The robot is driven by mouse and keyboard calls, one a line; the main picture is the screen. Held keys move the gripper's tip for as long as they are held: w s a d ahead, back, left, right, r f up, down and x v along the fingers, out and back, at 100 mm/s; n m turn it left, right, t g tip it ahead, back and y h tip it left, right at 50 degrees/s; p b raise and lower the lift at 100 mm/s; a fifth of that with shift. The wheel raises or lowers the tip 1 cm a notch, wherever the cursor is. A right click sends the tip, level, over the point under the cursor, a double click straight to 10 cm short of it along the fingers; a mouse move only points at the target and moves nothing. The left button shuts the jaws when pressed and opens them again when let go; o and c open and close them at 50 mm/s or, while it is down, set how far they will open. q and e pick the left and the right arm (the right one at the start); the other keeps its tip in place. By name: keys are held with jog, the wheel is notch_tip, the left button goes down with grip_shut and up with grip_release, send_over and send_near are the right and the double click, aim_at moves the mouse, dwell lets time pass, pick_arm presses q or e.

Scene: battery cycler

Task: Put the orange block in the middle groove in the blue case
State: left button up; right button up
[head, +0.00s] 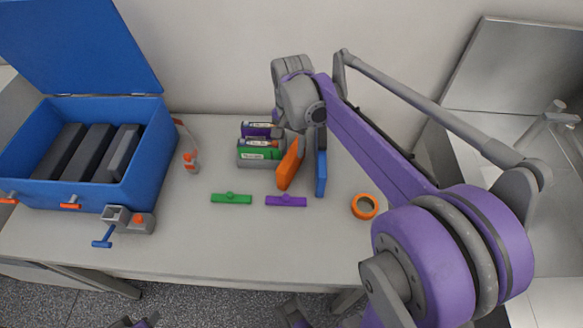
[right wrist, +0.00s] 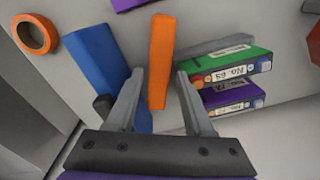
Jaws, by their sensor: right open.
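The orange block (head: 290,165) stands upright on the table between a blue block and the labelled batteries. In the right wrist view the orange block (right wrist: 161,62) lies between the two fingers of my right gripper (right wrist: 158,95). The fingers are open, one on each side of it, with gaps visible. In the head view my right gripper (head: 303,135) is above and behind the block, its fingers mostly hidden. The blue case (head: 150,170) stands open at the left. Dark blocks fill much of its inside, and I cannot clearly make out the middle groove. My left gripper does not clearly show.
The blue block (head: 321,173) stands close right of the orange block. Green and purple batteries (head: 262,150) sit close left. Green (head: 231,198) and purple (head: 286,201) bars lie in front. An orange tape roll (head: 365,206) lies to the right. A grey device (head: 130,219) stands before the case.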

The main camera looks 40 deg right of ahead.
aim_at(292, 153)
jog(key=f, duration=0.1)
jog(key=s+f, duration=0.1)
jog(key=shift+s+a+f+b, duration=0.2)
jog(key=shift+a+f+b, duration=0.05)
jog(key=shift+f+b, duration=0.15)
jog(key=shift+w+f, duration=0.1)
jog(key=shift+w, duration=0.2)
jog(key=shift+c, duration=0.4)
jog(key=c, duration=0.7)
jog(key=shift+w+d+f, duration=0.25)
jog(key=shift+w, duration=0.15)
grip_shut()
jog(key=shift+w+d, duration=0.1)
jog(key=shift+w, duration=0.05)
jog(key=shift+r, duration=0.1)
